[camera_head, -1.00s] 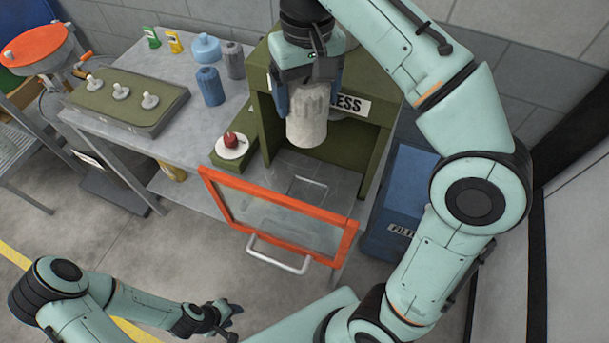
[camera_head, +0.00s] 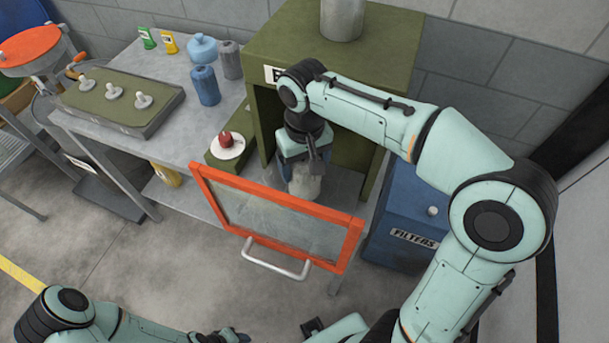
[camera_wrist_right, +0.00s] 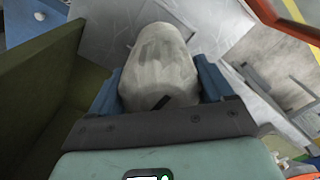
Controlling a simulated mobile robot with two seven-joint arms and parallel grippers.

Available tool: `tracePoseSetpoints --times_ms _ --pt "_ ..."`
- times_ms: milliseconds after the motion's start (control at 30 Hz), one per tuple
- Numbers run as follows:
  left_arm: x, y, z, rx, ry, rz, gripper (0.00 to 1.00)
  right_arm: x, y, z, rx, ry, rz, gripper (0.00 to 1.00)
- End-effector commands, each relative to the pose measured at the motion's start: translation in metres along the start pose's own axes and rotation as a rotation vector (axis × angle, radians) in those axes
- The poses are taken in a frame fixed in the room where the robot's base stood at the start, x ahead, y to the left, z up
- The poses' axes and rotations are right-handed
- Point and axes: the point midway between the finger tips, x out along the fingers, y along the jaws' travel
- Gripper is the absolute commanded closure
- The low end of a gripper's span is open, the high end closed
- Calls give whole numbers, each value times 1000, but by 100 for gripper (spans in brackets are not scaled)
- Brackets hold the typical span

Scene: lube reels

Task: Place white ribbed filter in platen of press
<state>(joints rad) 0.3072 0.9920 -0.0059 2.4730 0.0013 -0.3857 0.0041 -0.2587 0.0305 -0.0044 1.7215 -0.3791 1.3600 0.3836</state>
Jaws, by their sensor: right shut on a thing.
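The white ribbed filter (camera_head: 304,184) is upright inside the green press (camera_head: 330,45), low behind the orange-framed door and partly hidden by my gripper. My right gripper (camera_head: 300,163) is shut on it from above. In the right wrist view the filter (camera_wrist_right: 160,65) sits between two blue fingers, with the grey metal surface (camera_wrist_right: 100,38) of the press beyond it. I cannot tell whether its bottom touches that surface. My left gripper (camera_head: 222,338) is at the bottom edge of the head view, mostly cut off.
The orange door (camera_head: 345,240) with a clear pane and metal handle stands in front of the press. A red button (camera_head: 226,137) is on a green box at its left. A blue filters bin (camera_head: 405,215) stands at right. Blue and grey filters stand on the bench.

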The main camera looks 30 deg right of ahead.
Motion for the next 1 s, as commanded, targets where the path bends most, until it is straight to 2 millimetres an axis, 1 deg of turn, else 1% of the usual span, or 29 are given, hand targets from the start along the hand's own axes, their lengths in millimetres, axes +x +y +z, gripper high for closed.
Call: tracePoseSetpoints --times_ms 200,300,567,700,733,767,800,1000 --pt "7 -4 3 -1 -4 -2 57 32 1 0 2 -2 1 77" --pt "8 -4 4 -2 -5 -2 57 40 0 0 1 -1 0 77" --pt "8 -4 4 -2 -5 -2 57 41 0 0 1 2 -1 77" --pt "11 -5 5 -2 -7 -2 57 45 0 0 1 1 -1 77" --pt "11 -6 5 -3 -7 -3 57 45 0 0 1 0 0 16" --pt "10 -5 5 -2 -7 -2 57 45 0 0 1 0 0 7" --pt "10 -5 5 -2 -7 -2 57 45 0 0 1 0 0 0" --pt "10 -5 4 -2 -7 -2 57 44 0 0 1 0 0 0"
